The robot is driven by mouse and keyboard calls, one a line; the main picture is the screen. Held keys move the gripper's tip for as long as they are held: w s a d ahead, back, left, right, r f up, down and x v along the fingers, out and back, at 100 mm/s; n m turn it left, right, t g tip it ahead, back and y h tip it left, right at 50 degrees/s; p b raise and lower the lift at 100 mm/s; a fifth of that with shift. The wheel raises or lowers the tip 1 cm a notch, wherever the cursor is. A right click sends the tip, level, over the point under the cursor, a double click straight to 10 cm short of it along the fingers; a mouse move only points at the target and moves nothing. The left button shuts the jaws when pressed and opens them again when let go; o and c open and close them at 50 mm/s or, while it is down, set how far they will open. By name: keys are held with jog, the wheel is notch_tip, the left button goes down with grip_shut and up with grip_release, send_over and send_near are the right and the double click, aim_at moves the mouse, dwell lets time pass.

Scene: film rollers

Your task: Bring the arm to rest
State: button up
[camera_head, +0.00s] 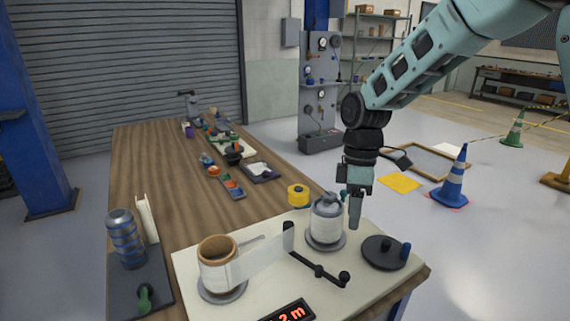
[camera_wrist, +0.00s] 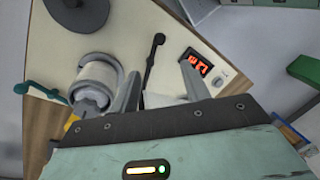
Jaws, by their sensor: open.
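My gripper (camera_head: 350,206) points down just right of the right-hand roller (camera_head: 326,222), which carries white film below a grey top. Whether they touch cannot be told. In the wrist view my gripper (camera_wrist: 159,86) has its two fingers spread apart, and no object is clearly held between them. The white roller (camera_wrist: 97,76) shows left of the fingers there. A brown-cored roll (camera_head: 218,265) stands on the left plate. A pale translucent film strip (camera_head: 262,260) runs from it toward a dark post (camera_head: 288,237).
The board (camera_head: 258,292) also carries a black linkage (camera_head: 318,271), a red-lit display (camera_head: 288,312) and a dark disc with a blue knob (camera_head: 380,252). A yellow tape roll (camera_head: 298,195) stands behind. A cone (camera_head: 453,180) stands on open floor at right.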

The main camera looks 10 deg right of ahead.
jog(key=s+a+m, duration=0.1)
jog(key=s+a, duration=0.3)
jog(key=s, duration=0.4)
jog(key=s+a+r+m+t, duration=0.1)
jog(key=s+a+m, duration=0.1)
jog(key=s, duration=0.6)
jog(key=s+a+r+m+t, duration=0.1)
jog(key=s+a+m, duration=0.1)
jog(key=s+a, duration=0.3)
jog(key=s, duration=0.3)
jog(key=shift+s+a, duration=0.15)
jog(key=shift+a, duration=0.15)
